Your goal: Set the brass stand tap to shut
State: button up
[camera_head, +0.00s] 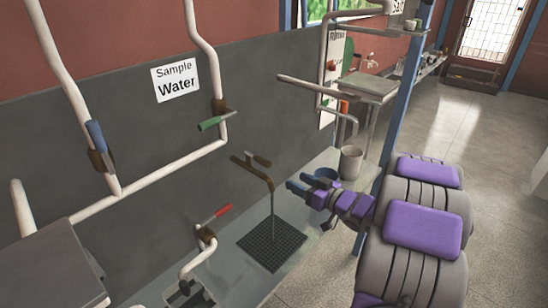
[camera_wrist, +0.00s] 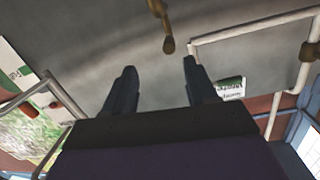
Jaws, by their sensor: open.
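The brass stand tap (camera_head: 258,174) shows in the middle of the head view, above a dark square grate. It has a bent brown-gold body and a short bar handle (camera_head: 261,159) at its top. A thin grey vertical line runs from it down to the grate; I cannot tell if this is a post or a stream. My gripper (camera_head: 305,182) is open and empty, just right of the tap and apart from it. In the wrist view the gripper (camera_wrist: 157,75) has its two fingers spread, and a brass part (camera_wrist: 164,25) hangs beyond their tips, not between them.
The dark grate (camera_head: 272,246) lies on the grey floor strip below. A green-handled valve (camera_head: 213,123), a blue-handled valve (camera_head: 97,140) and a red-handled tap (camera_head: 220,214) sit on white pipes to the left. A grey bucket (camera_head: 350,163) stands behind my gripper. Open floor lies right.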

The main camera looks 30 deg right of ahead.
aim_at(262, 161)
jog(key=shift+t+y, duration=0.4)
jog(key=shift+y, duration=0.2)
jog(key=x, duration=1)
jog(key=b+x, duration=0.1)
jog(key=x, duration=0.4)
jog(key=shift+w+a+r, duration=0.25)
jog(key=shift+r, duration=0.1)
jog(key=shift+c, duration=0.3)
grip_shut()
